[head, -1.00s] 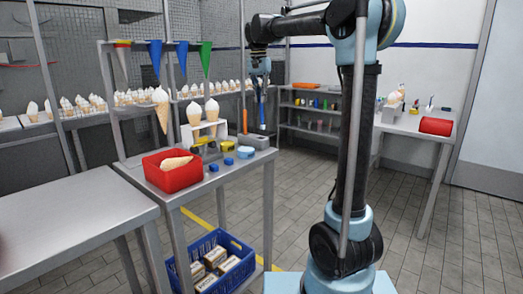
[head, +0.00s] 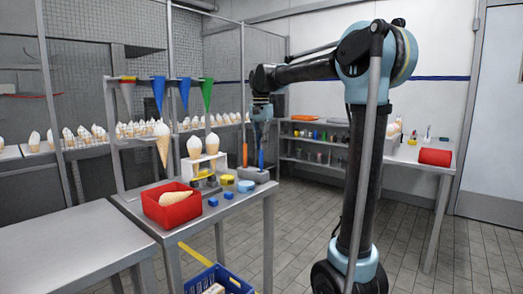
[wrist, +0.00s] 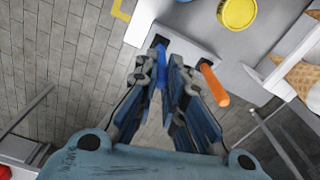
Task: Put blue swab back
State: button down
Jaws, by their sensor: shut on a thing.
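The blue swab (head: 262,158) stands upright at the right side of the grey holder (head: 256,176). My gripper (head: 262,124) is above the holder, shut on the swab's upper part. In the wrist view the blue swab (wrist: 161,66) runs between my fingers (wrist: 164,76), and its far end meets a dark slot in the holder (wrist: 190,51). I cannot tell how deep it sits in the slot. An orange swab (head: 245,155) stands in the holder left of the blue one; it also shows in the wrist view (wrist: 214,84).

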jog(key=shift+f, duration=1)
jog(key=c, duration=1.7)
grip_release()
jog(key=shift+r, duration=0.1)
notch_tip(320, 180, up, 12)
jog(key=shift+f, duration=0.1)
jog(key=s+d+f+n, duration=0.1)
jog(key=s+d+f, duration=0.6)
jog(key=s+f, duration=0.3)
jog(key=s+d+f+n+t, duration=0.1)
jog(key=s+d+f+n, duration=0.1)
jog(key=s+d+f, duration=0.5)
jog(key=s+d+f+n+t, duration=0.1)
jog(key=s+d+f, duration=0.6)
jog(key=s+f, duration=0.7)
jog(key=shift+s+d+f+n, duration=0.1)
jog(key=shift+s+f+n, duration=0.1)
jog(key=shift+f, duration=1.1)
jog(key=shift+s+d+f+n, duration=0.1)
jog(key=shift+d+f+n, duration=0.1)
jog(key=shift+f, duration=1.15)
jog(key=shift+s+d+f+n, duration=0.1)
jog(key=shift+f+n, duration=0.1)
jog(key=shift+f, duration=1.1)
